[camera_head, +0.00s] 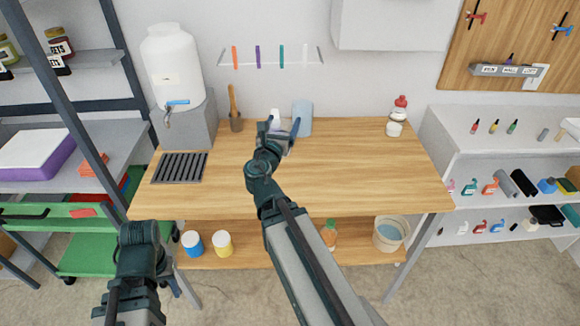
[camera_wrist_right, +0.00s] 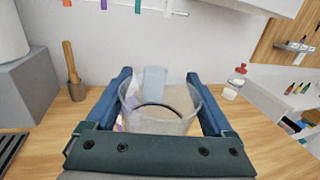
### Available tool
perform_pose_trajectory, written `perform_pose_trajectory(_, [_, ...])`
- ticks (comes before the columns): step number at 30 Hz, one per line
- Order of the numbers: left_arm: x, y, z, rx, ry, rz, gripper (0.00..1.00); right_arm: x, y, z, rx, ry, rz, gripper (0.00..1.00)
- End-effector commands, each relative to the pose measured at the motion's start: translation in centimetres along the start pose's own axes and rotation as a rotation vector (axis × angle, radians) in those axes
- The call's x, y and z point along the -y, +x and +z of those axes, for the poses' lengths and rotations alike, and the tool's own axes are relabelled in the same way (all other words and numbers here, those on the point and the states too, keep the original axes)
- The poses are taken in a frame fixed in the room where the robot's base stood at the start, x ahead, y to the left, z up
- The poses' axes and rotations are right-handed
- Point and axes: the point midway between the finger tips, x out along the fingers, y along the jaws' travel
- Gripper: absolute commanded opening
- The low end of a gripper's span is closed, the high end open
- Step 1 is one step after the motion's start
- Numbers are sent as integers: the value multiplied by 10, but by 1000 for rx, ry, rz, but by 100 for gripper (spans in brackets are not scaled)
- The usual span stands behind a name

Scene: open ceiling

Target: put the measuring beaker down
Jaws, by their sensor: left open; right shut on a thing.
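The clear measuring beaker (camera_wrist_right: 160,106) is between the two fingers of my right gripper (camera_wrist_right: 163,92), which is shut on it. Its round open rim faces the wrist camera. In the head view, my right gripper (camera_head: 282,130) is over the back middle of the wooden table (camera_head: 350,170), and the beaker is mostly hidden there. I cannot tell whether its base touches the table. My left gripper (camera_head: 140,237) is empty and low at the left, in front of the table; its fingers are hard to make out.
A pale blue container (camera_head: 303,117) stands close behind the right gripper. A wooden-handled tool in a holder (camera_head: 235,112), a water dispenser (camera_head: 173,65) and a dark drain grate (camera_head: 180,168) are left. A red-capped bottle (camera_head: 399,107) is back right. The table's right and front are clear.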

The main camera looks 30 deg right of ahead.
Motion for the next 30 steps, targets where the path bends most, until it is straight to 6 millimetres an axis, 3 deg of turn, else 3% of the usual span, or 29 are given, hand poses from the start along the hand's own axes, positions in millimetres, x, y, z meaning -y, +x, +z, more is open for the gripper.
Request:
perform_pose_trajectory(9, [-7,74,-4,0,0,0,50,-74,-30,-70,4,2,74,34])
perform_pose_trajectory(15, [-9,98,-6,0,1,0,50,-105,-48,-93,5,3,106,34])
perform_pose_trajectory(23, [-10,100,-6,0,1,0,50,-112,-51,-95,6,3,113,34])
perform_pose_trajectory(26, [-10,101,-6,0,1,0,50,-107,-39,-96,6,3,111,34])
perform_pose_trajectory(30, [-10,105,-6,0,1,0,50,-94,-6,-101,5,3,108,34])
